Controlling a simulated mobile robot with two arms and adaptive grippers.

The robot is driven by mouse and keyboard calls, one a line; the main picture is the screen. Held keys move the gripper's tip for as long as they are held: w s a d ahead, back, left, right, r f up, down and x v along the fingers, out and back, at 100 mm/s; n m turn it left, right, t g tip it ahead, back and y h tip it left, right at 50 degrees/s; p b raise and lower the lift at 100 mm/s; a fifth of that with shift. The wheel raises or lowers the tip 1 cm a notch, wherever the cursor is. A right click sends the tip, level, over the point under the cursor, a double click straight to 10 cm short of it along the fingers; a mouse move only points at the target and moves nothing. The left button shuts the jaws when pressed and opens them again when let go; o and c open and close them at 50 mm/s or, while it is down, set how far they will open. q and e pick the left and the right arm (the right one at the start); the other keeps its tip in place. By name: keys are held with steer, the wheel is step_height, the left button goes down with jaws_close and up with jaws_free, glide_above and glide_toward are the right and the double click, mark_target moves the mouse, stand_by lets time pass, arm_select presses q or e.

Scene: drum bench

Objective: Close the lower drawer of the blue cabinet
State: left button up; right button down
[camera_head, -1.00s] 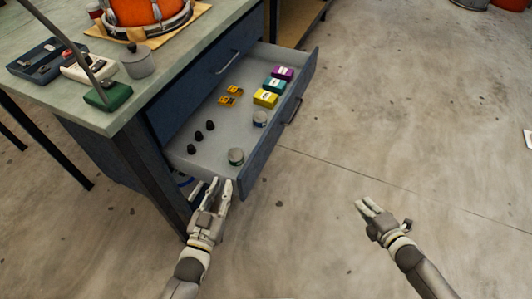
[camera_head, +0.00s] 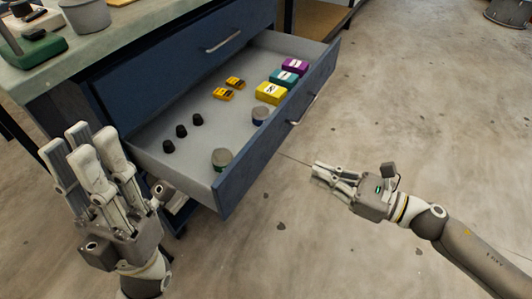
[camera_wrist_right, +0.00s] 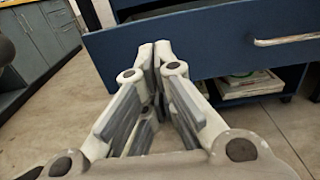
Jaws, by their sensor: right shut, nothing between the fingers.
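The blue cabinet's lower drawer (camera_head: 275,138) is pulled well out, with its grey inside and contents showing. Its front and silver handle (camera_head: 303,109) face right in the head view; the drawer front (camera_wrist_right: 215,45) also fills the upper part of the right wrist view. My right gripper (camera_head: 318,172) is shut and empty. Its fingertips point at the drawer front from outside and look a little apart from it. My left gripper (camera_head: 80,140) stands upright left of the drawer's near side, close to the camera; its finger gap is unclear.
The drawer holds yellow, teal and purple boxes (camera_head: 269,93), two small orange items (camera_head: 223,94), black knobs (camera_head: 182,131) and round tins (camera_head: 221,159). The closed upper drawer (camera_head: 180,70) and worktop (camera_head: 115,35) are above.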

mark_target(256, 146)
steer(key=x, duration=1.3)
steer(key=shift+w+a, duration=0.25)
steer(key=shift+a, duration=0.05)
steer(key=shift+w, duration=0.15)
